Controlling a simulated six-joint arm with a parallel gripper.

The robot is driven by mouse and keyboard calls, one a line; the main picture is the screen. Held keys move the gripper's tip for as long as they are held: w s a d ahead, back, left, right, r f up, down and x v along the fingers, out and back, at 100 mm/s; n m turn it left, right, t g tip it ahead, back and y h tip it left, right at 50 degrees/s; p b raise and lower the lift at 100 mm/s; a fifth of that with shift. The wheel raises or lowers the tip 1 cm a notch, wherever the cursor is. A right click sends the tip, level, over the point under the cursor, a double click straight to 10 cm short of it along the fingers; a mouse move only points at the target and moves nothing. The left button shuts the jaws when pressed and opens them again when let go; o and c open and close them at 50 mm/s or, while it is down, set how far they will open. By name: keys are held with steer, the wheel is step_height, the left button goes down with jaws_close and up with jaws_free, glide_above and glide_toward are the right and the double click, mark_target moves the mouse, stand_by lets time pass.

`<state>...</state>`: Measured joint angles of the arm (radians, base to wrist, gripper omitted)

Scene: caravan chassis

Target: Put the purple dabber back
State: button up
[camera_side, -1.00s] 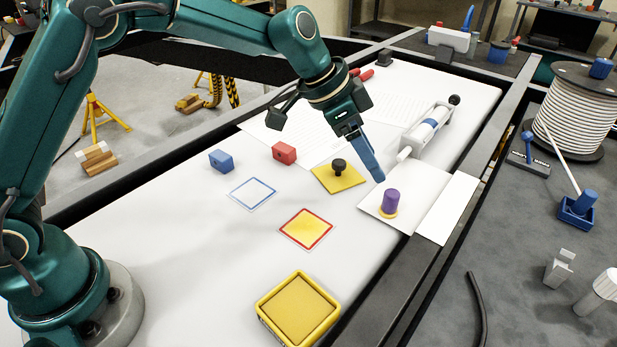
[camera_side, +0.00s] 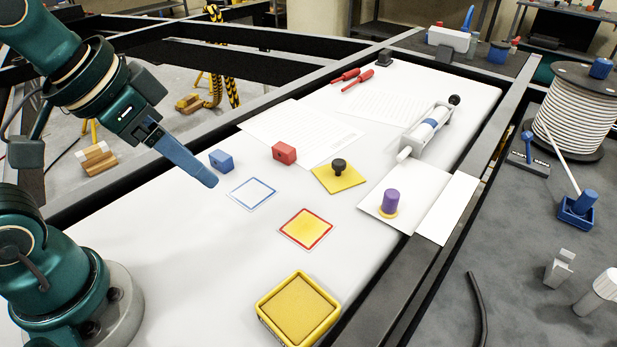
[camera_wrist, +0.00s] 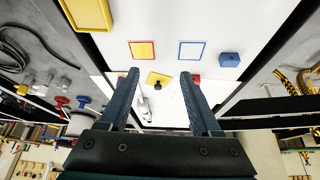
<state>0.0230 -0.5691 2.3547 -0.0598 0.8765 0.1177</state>
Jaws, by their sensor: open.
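The purple dabber (camera_side: 391,199) stands upright on a white card (camera_side: 420,183) near the table's right edge, with a yellow-orange ring at its foot. My gripper (camera_side: 211,181) is at the left of the table, far from the dabber, above the surface close to the blue block and the blue-outlined square. Its two fingers are spread with nothing between them in the wrist view (camera_wrist: 160,74).
A yellow tray (camera_side: 336,316) stands at the front. On the table are a red-bordered yellow square (camera_side: 306,230), a blue-outlined square (camera_side: 252,193), a blue block (camera_side: 221,161), a red block (camera_side: 284,153), a black knob (camera_side: 339,165) on a yellow square, and a caulking-type tool (camera_side: 427,132).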

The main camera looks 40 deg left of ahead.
steer(key=s, duration=0.1)
steer(key=s+a+f+n, duration=0.1)
steer(key=s, duration=0.1)
steer(key=shift+s+a+f+y, duration=0.1)
steer(key=shift+a+f+y, duration=0.15)
steer(key=shift+f+y, duration=0.1)
